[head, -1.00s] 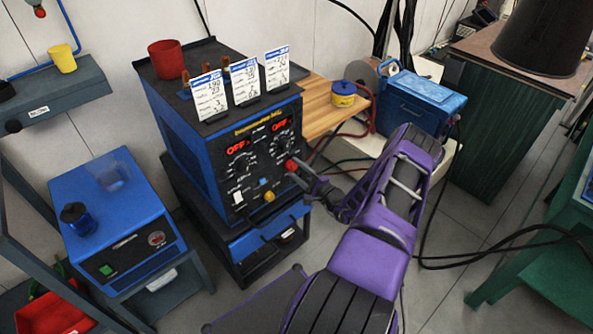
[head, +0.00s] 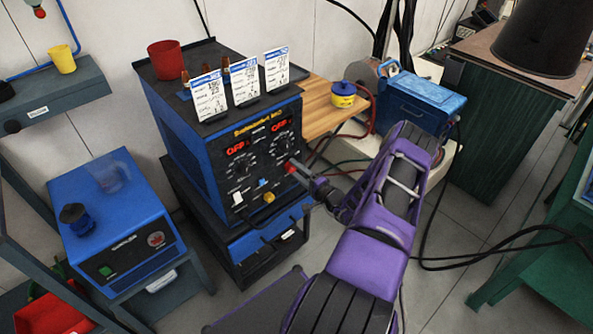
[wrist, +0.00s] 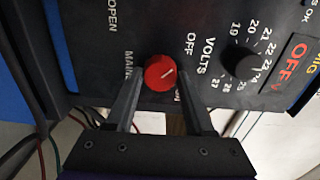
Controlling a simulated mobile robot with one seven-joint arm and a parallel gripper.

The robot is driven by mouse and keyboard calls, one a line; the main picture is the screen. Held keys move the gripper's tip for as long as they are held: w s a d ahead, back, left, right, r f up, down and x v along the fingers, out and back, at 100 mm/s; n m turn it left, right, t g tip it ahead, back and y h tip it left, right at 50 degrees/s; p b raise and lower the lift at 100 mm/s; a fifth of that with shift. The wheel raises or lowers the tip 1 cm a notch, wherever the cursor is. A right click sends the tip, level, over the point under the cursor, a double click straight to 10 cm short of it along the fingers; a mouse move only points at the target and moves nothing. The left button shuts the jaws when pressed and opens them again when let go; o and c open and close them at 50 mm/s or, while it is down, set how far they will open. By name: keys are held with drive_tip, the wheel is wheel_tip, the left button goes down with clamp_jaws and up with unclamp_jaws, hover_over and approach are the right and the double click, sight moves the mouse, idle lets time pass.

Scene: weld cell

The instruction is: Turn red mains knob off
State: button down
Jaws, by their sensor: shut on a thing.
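The red mains knob (wrist: 160,73) sits on the dark front panel of the blue welder (head: 185,122). My gripper (wrist: 159,80) is shut on it, with one dark finger at each side in the wrist view. The knob's white pointer line slants up and right, roughly towards the printed OFF. A label beside the left finger begins with MAIN; another near the right finger is mostly covered. In the head view my gripper (head: 297,169) reaches the panel's right side, and only a little red shows there. The welder's two displays (head: 280,126) read OFF in red.
A black knob (wrist: 247,65) with a volts scale is close to the right finger in the wrist view. Several white cards (head: 244,80) and a red cup (head: 165,60) stand on the welder. Cables (head: 345,130) run behind my gripper. Open floor (head: 440,290) lies right of my arm.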

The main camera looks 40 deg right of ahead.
drive_tip(key=shift+c, duration=1.4)
unclamp_jaws()
drive_tip(key=s+d, duration=0.1)
drive_tip(key=s, duration=1.6)
drive_tip(key=shift+s+d+p, duration=0.2)
drive_tip(key=shift+s+p, duration=0.05)
drive_tip(key=shift+p, duration=0.15)
